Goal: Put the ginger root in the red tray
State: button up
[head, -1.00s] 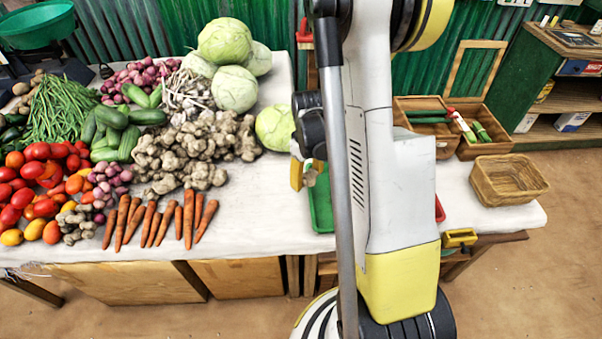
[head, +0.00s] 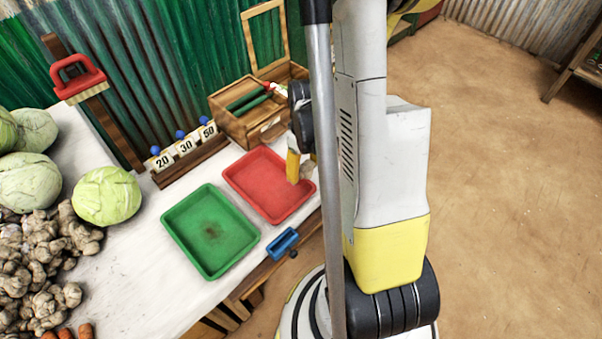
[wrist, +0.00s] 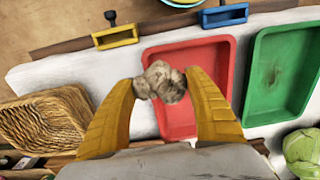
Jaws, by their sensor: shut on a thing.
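My gripper (wrist: 163,84) is shut on a knobbly beige ginger root (wrist: 158,77), held between its yellow fingertips in the wrist view. In the head view the gripper (head: 300,163) and part of the root (head: 309,165) show beside my arm, which hides some of them. The red tray (head: 252,175) lies on the white table and looks empty where it shows. The gripper and root are over its right part in the head view. In the wrist view the red tray (wrist: 205,62) lies below and behind the root. I cannot tell the exact height.
A green tray (head: 190,226) lies beside the red one. A wooden box (head: 233,123) and number blocks (head: 185,146) stand behind. A ginger heap (head: 40,250) and cabbages (head: 107,196) are at left. A wicker basket (wrist: 47,122) shows in the wrist view.

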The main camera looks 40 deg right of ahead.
jog(key=b, duration=0.4)
send_over(269, 187)
notch_tip(269, 187, down, 7)
jog(key=shift+s+f+b, duration=0.1)
jog(key=shift+f+b, duration=0.85)
jog(key=shift+f, duration=0.95)
jog(key=shift+f, duration=0.2)
jog(key=o, duration=1.1)
jog(key=shift+o, duration=0.2)
jog(key=shift+r, duration=0.15)
